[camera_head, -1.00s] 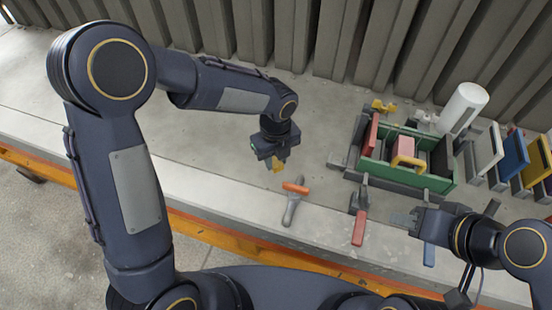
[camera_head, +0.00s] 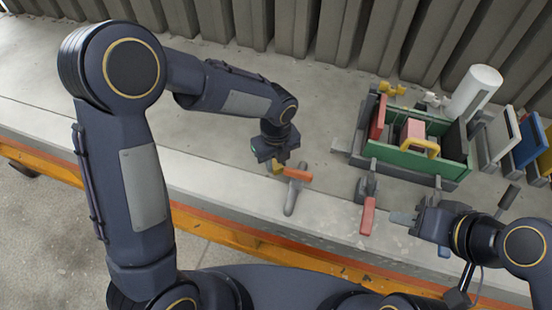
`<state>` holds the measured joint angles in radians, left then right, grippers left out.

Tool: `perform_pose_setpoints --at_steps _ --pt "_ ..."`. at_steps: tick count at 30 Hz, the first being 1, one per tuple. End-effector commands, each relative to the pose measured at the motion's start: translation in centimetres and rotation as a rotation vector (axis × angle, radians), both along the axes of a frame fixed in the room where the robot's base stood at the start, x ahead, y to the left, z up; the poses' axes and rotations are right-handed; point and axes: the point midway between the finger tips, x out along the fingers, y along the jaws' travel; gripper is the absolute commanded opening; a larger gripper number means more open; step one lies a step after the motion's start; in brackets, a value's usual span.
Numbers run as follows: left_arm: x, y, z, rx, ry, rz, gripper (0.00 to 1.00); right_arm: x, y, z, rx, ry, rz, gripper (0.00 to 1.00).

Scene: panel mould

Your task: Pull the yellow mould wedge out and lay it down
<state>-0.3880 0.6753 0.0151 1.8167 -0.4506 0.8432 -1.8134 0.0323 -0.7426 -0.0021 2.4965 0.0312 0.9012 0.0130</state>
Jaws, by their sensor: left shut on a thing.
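My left gripper (camera_head: 277,162) is shut on the yellow mould wedge (camera_head: 279,169), and only a small part of the wedge shows below the jaws. The gripper is low over the concrete bench, left of the green mould (camera_head: 392,155) and clear of it. Whether the wedge touches the bench cannot be told. The green mould holds a red plate (camera_head: 379,117) and a pinkish block (camera_head: 411,133) with a yellow handle (camera_head: 424,145). My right gripper (camera_head: 405,218) is in front of the mould; its jaws are too unclear to read.
An orange-handled tool (camera_head: 297,175) lies just right of my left gripper. A red-handled tool (camera_head: 367,217) lies further right. Yellow pieces (camera_head: 392,90) and a white cylinder (camera_head: 475,92) are behind the mould. The bench (camera_head: 210,150) left of the gripper is bare.

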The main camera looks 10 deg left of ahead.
Motion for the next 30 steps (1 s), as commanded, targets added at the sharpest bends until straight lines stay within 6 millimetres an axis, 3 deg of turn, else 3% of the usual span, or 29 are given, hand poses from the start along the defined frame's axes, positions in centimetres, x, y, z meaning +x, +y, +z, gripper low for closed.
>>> perform_pose_setpoints --at_steps 14,15,20,30 --pt "-0.01 -0.01 -0.15 0.000 0.000 0.000 0.00 0.00 0.00 -0.11 0.000 0.000 0.000 0.36" --pt "0.00 -0.01 -0.15 0.000 0.000 0.000 0.29 0.00 0.00 -0.11 0.000 0.000 0.000 0.36" --pt "0.00 0.00 -0.15 0.000 0.000 0.000 0.50 0.00 0.00 -0.11 0.000 0.000 0.000 0.36" --pt "0.03 -0.01 0.21 0.000 -0.001 0.000 0.52 0.00 0.00 -0.11 0.000 0.000 0.000 0.36"
